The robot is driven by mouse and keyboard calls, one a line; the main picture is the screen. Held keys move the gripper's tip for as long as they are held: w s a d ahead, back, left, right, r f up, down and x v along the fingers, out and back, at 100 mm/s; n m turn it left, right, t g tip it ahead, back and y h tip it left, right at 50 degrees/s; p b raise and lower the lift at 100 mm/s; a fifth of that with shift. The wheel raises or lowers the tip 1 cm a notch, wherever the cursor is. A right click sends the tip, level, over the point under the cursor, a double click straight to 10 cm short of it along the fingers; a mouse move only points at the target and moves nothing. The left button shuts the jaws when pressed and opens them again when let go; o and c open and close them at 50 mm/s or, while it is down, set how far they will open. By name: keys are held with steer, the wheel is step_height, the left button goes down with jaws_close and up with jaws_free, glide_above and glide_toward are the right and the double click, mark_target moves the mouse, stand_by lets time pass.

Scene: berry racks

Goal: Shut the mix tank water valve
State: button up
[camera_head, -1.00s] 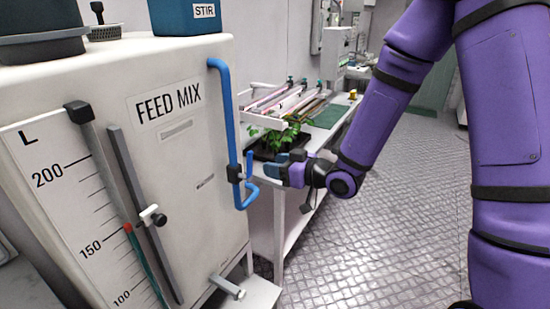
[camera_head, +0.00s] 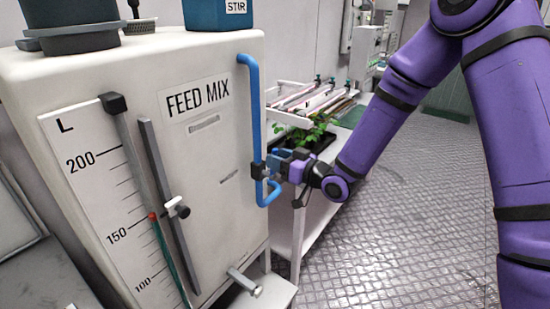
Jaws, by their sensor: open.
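The mix tank (camera_head: 215,150) is a white box marked FEED MIX, at the left. A blue water pipe (camera_head: 250,105) runs down its right side and hooks at the bottom. The valve (camera_head: 258,171) is a dark block on the pipe with a blue handle (camera_head: 273,187) beside it. My gripper (camera_head: 276,165) is open, with its fingertips right at the valve and handle. I cannot tell whether the fingers touch or straddle the handle. The level gauge (camera_head: 120,200) on the tank front has a red mark (camera_head: 152,216) a little above 150.
A bench with plants (camera_head: 310,133) and a rack of pale tubes (camera_head: 305,95) stands behind my gripper. A metal spout (camera_head: 245,283) sticks out low on the tank. The patterned metal floor (camera_head: 400,220) at the right is clear.

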steer(key=shift+x, duration=0.8)
steer(key=shift+c, duration=0.5)
jaws_close()
steer(key=shift+d, duration=0.1)
steer(key=w+d+f+m, duration=0.3)
steer(key=f+m, duration=0.3)
steer(key=m, duration=1)
steer(key=shift+w, duration=0.45)
steer(key=shift+m, duration=0.3)
